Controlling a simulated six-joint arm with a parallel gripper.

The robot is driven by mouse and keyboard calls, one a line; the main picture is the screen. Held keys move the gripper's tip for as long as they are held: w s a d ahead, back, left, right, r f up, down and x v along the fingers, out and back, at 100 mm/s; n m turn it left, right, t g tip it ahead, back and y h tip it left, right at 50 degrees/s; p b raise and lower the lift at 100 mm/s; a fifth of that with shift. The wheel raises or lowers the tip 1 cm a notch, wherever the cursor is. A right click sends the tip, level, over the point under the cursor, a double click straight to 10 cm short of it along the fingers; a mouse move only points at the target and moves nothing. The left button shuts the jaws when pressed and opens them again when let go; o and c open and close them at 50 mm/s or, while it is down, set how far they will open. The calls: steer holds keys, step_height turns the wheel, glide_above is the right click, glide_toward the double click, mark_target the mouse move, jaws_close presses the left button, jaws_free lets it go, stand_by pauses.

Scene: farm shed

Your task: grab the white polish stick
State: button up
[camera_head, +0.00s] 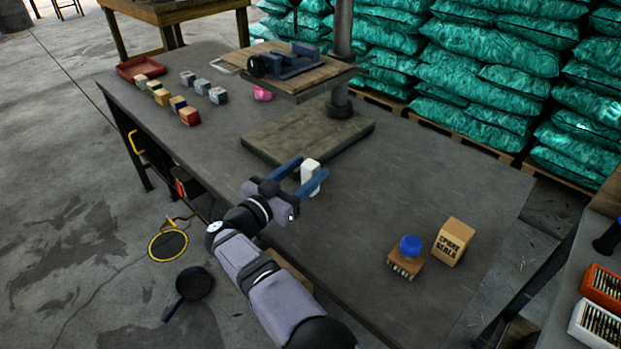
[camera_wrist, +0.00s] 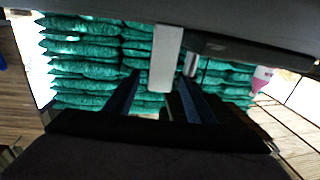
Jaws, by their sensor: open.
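The white polish stick (camera_head: 309,177) stands upright on the dark workbench (camera_head: 420,190), just in front of the drill press base. My gripper (camera_head: 303,173) is open, with its blue fingers reaching toward the stick. In the head view the stick shows between the two fingers, its lower part partly covered by the near finger. In the wrist view the white stick (camera_wrist: 165,58) shows ahead between the fingertips of my gripper (camera_wrist: 157,90). I cannot tell whether either finger touches it.
The drill press base (camera_head: 307,135) is close behind the stick, with its raised table (camera_head: 300,82) above. A blue-handled brush (camera_head: 408,255) and a SPARE SEALS box (camera_head: 453,242) stand to the right. Small blocks (camera_head: 188,115) and a red tray (camera_head: 140,66) lie at the far left.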

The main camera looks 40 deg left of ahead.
steer(key=shift+c, duration=0.3)
steer(key=c, duration=1.2)
steer(key=shift+o, duration=0.2)
steer(key=shift+r, duration=0.1)
step_height(320, 180, up, 10)
steer(key=p, duration=0.1)
